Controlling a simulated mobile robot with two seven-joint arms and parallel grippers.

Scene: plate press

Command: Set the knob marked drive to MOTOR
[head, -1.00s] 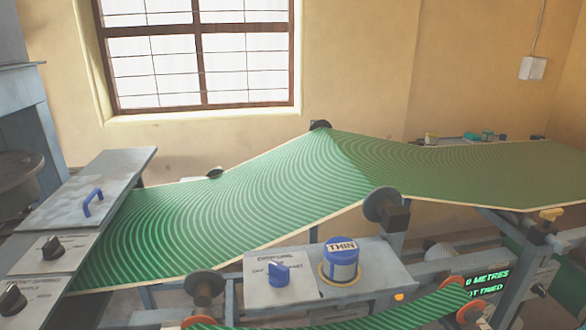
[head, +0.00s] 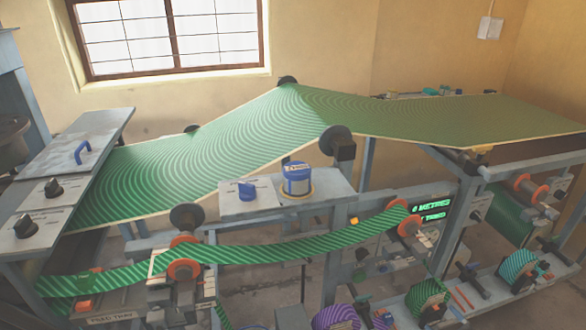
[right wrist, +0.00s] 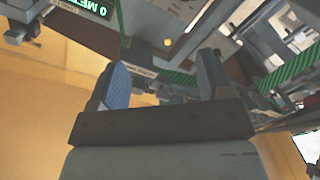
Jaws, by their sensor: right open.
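Two black knobs sit on the pale panels at the left of the press in the head view: an upper knob (head: 53,188) and a lower knob (head: 25,226). A blue knob (head: 247,190) stands on the middle grey box. The knob labels are too small to read now, so I cannot tell for certain which is marked drive. My right gripper (right wrist: 162,75) shows in the right wrist view with its two fingers apart and nothing between them. It is beneath or beside the machine frame, apart from the knobs. I cannot make out my left gripper.
A wide green patterned sheet (head: 240,130) runs over rollers across the press. A narrow green band (head: 300,248) runs below it. A blue-lidded pot (head: 297,180) stands beside the blue knob. Spools (head: 430,297) crowd the lower right.

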